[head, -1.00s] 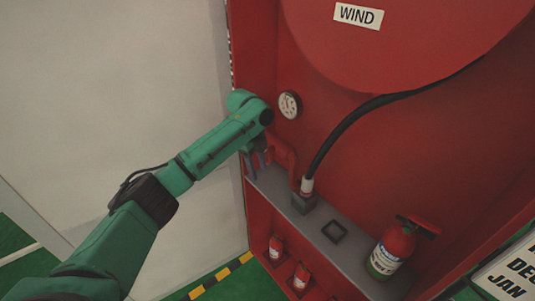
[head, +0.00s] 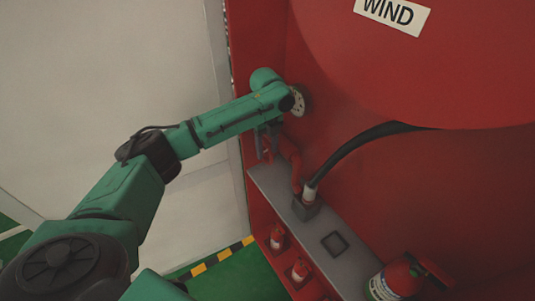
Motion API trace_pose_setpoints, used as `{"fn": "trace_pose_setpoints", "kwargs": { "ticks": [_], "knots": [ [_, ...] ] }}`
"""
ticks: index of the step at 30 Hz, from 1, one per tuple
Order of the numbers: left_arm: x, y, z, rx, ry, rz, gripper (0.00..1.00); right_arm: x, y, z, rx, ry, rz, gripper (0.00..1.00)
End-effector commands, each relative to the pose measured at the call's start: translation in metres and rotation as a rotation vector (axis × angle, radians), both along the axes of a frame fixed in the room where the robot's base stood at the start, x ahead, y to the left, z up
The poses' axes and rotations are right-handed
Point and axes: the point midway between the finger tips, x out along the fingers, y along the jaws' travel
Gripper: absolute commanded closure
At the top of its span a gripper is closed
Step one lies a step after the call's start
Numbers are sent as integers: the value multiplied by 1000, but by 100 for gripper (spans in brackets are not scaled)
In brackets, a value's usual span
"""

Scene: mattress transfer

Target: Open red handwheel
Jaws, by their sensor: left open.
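The red handwheel (head: 264,150) is small and mostly hidden behind my left gripper, beside the red pipe (head: 290,157) at the left end of the grey shelf. My left gripper (head: 266,145) is open, and its dark fingers point down at the wheel. Whether the fingers touch the wheel or straddle its rim cannot be told. My right gripper is out of view.
A black hose (head: 350,155) rises from a fitting on the grey shelf (head: 362,265). A gauge (head: 298,101) is partly behind my wrist. Fire extinguishers (head: 397,278) stand on and below the shelf. The cabinet's left wall (head: 252,60) is close to my arm.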

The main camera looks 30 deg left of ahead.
Motion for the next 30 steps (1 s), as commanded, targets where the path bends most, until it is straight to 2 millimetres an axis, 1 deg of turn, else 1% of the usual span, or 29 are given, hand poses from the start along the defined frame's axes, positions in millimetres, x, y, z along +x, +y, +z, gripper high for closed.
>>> {"fn": "trace_pose_setpoints", "kwargs": {
  "ticks": [1,3,7,11,15,17,18,19,30],
  "knots": [
    [-1,0,-9,1,5,0,50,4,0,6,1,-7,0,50],
    [-1,0,-23,0,4,0,50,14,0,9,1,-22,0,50],
    [0,0,-39,0,0,1,50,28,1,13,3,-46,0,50],
    [0,0,-43,0,-1,0,50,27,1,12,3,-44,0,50],
    [0,0,-43,-1,-1,0,50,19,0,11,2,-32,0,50],
    [0,0,-43,-1,-1,0,73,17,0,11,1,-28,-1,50],
    [0,0,-43,-1,-1,0,88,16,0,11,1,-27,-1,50],
    [0,0,-43,-1,-1,0,100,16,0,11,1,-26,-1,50],
    [0,0,-42,16,-11,-1,100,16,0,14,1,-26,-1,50]
  ]
}}
